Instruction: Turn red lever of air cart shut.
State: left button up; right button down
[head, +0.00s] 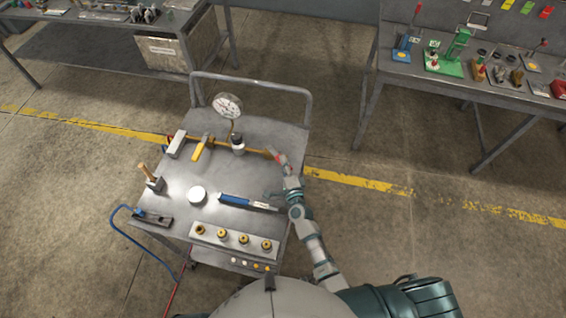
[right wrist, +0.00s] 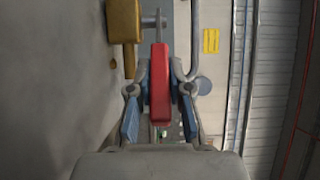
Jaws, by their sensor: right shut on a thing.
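The air cart (head: 268,128) stands in front of me in the head view. A brass pipe line with a round gauge (head: 227,105) and a yellow lever (head: 200,148) runs across its top. The red lever (head: 274,153) is at the line's right end, mostly covered by my right gripper (head: 283,163). In the right wrist view the red lever (right wrist: 160,88) lies lengthwise between the two fingers, and my right gripper is shut on it. A brass-yellow body (right wrist: 124,22) with a metal stem shows just beyond it. My left gripper is not in view.
On the cart lie a hammer (head: 150,178), a round white disc (head: 197,195), a blue-handled tool (head: 240,202) and a rack of fittings (head: 232,239). A blue hose (head: 115,218) hangs off the left side. Benches stand behind left and right (head: 470,80).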

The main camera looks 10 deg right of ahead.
jog(key=shift+s+d+f, duration=0.15)
jog(key=shift+f, duration=0.3)
jog(key=c, duration=1.1)
grip_release()
jog(key=shift+r, duration=0.2)
jog(key=s, duration=0.4)
jog(key=s+d, duration=0.1)
jog(key=s, duration=0.6)
jog(key=shift+s+d, duration=0.35)
jog(key=shift+s, duration=0.05)
